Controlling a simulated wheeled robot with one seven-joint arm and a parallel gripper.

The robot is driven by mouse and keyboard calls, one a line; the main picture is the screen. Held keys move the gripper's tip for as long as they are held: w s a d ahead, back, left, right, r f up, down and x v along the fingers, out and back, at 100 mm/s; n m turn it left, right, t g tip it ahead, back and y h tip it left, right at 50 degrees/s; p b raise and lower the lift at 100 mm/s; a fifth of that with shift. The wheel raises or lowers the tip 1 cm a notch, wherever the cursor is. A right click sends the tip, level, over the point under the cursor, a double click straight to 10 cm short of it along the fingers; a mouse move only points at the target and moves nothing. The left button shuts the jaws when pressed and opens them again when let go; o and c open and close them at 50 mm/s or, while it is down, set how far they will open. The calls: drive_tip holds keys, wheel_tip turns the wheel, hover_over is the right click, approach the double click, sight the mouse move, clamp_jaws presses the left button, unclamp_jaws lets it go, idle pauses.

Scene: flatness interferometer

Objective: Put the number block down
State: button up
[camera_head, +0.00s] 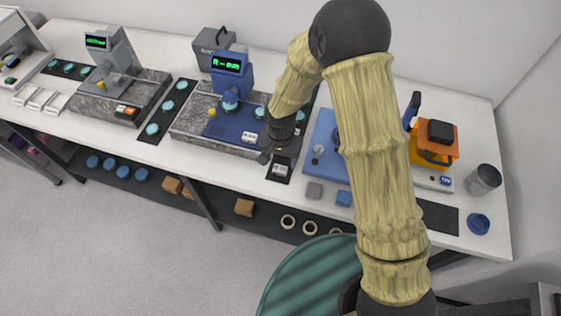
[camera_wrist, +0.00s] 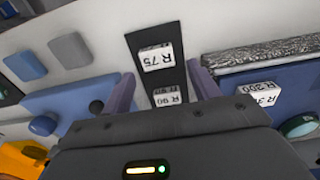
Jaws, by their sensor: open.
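A white number block marked R 75 (camera_wrist: 156,58) lies on a narrow dark mat (camera_wrist: 140,36) in the wrist view. A second white block marked R 90 (camera_wrist: 168,99) is on the same mat, closer to my gripper and partly hidden by it. In the head view a white block (camera_head: 280,169) shows on the front of the dark mat. My gripper (camera_wrist: 161,72) is open, one finger on each side of the mat, with a gap to the R 75 block. In the head view my gripper (camera_head: 268,153) is low over the mat, partly hidden by its own wrist.
Left of the mat stands a blue instrument (camera_head: 238,127) on a granite base, with a white block (camera_head: 249,137) on its blue plate. Right are grey (camera_head: 314,190) and blue (camera_head: 344,198) pads, a blue plate (camera_head: 322,145) and an orange device (camera_head: 443,143). My arm hides part of the table.

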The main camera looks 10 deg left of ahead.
sight(281, 166)
wheel_tip(281, 166, up, 10)
drive_tip(key=b, duration=0.1)
drive_tip(key=shift+f, duration=0.15)
drive_tip(key=shift+d, duration=0.1)
idle(0.6)
drive_tip(key=s+d+r+t, duration=0.1)
drive_tip(key=s+d+r, duration=0.2)
drive_tip(key=d, duration=0.9)
drive_tip(key=s+d+r+n+t, duration=0.1)
drive_tip(key=s+d+r, duration=0.3)
drive_tip(key=d, duration=0.9)
drive_tip(key=shift+s+d+r+t, duration=0.15)
drive_tip(key=shift+d+t, duration=0.15)
